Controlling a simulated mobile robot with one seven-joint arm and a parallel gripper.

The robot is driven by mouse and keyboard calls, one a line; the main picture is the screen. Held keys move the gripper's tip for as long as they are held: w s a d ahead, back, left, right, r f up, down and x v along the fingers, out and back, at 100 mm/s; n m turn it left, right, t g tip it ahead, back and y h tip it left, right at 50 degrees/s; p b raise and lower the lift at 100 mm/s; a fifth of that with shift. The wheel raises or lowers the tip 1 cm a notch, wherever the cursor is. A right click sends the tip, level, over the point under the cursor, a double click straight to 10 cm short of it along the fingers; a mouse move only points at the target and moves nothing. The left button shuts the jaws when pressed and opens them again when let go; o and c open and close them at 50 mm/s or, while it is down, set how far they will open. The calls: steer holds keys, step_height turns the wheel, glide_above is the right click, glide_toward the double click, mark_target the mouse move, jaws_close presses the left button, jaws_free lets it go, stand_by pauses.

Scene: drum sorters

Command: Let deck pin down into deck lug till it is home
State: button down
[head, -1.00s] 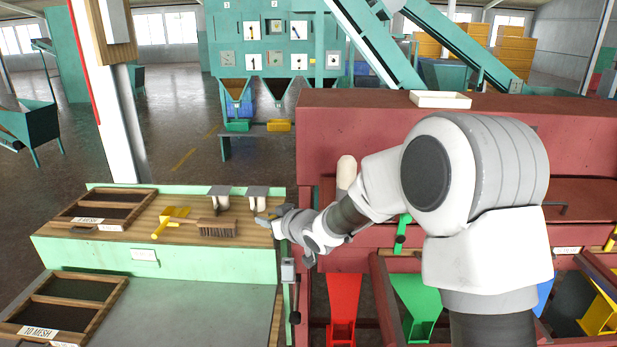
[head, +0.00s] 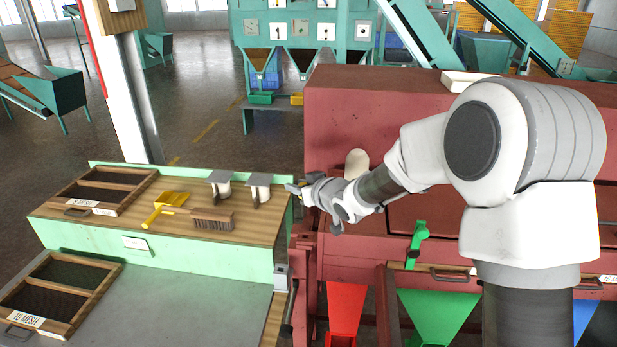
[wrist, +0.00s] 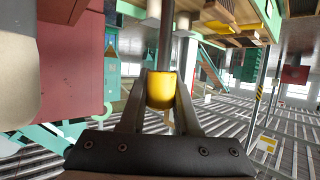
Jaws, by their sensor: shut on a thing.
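My gripper (head: 297,187) is beside the right end of the bench, near the red machine's left corner. In the wrist view my gripper (wrist: 160,95) is shut on the yellow end of the deck pin (wrist: 160,88). The pin's grey shaft (wrist: 166,42) runs from the yellow part toward the top of that picture. In the head view the pin is mostly too small to make out. I cannot pick out the deck lug with certainty; a small grey bracket (head: 281,278) sits at the bench's right end, below my gripper.
The bench (head: 150,255) bears a brush (head: 212,220), a yellow scoop (head: 170,199), a framed screen (head: 118,178) and two grey brackets with white cups. The red machine (head: 340,110) fills the right, with a pale rounded knob (head: 357,162), a green lever (head: 417,245) and coloured chutes.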

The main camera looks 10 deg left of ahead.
steer(key=shift+w+d, duration=0.1)
steer(key=shift+w, duration=0.25)
steer(key=shift+s, duration=0.1)
step_height(320, 180, down, 6)
steer(key=b, duration=0.5)
steer(key=shift+r, duration=0.15)
steer(key=shift+b, duration=0.6)
stand_by(1.7)
steer(key=shift+f+b, duration=0.3)
steer(key=shift+f, duration=0.15)
steer(key=shift+f+b, duration=1.25)
steer(key=shift+f, duration=0.15)
steer(key=c, duration=0.5)
jaws_free()
steer(key=shift+c, duration=0.2)
